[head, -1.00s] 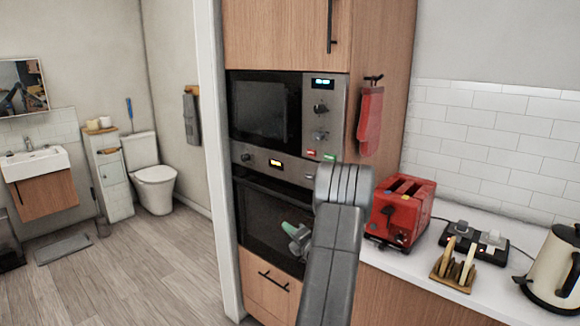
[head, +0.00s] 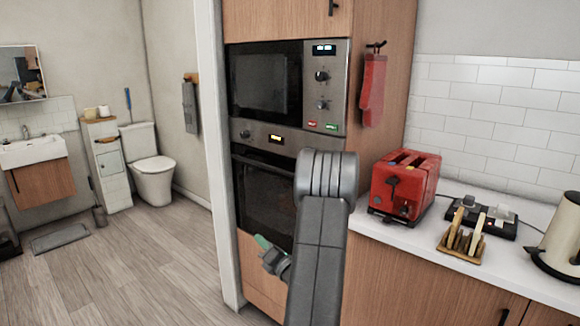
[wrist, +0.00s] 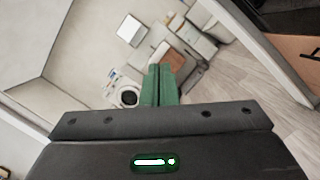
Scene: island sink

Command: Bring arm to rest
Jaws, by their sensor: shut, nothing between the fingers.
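My gripper (head: 262,242) shows in the head view as a small grey hand with green fingers, partly hidden behind my grey arm. It is in front of the lower oven and the wooden drawer below it. In the wrist view the two green fingers (wrist: 160,70) lie together, with nothing between them. My arm is bent, its rounded grey joint at the top in front of the oven and counter edge. The gripper appears to touch nothing.
A red toaster (head: 405,184), toast rack (head: 462,240), power strip (head: 480,217) and kettle (head: 560,240) stand on the white counter to the right. A microwave (head: 265,82) sits above the oven (head: 262,190). Open wooden floor lies left, before a toilet (head: 153,180) and sink (head: 32,150).

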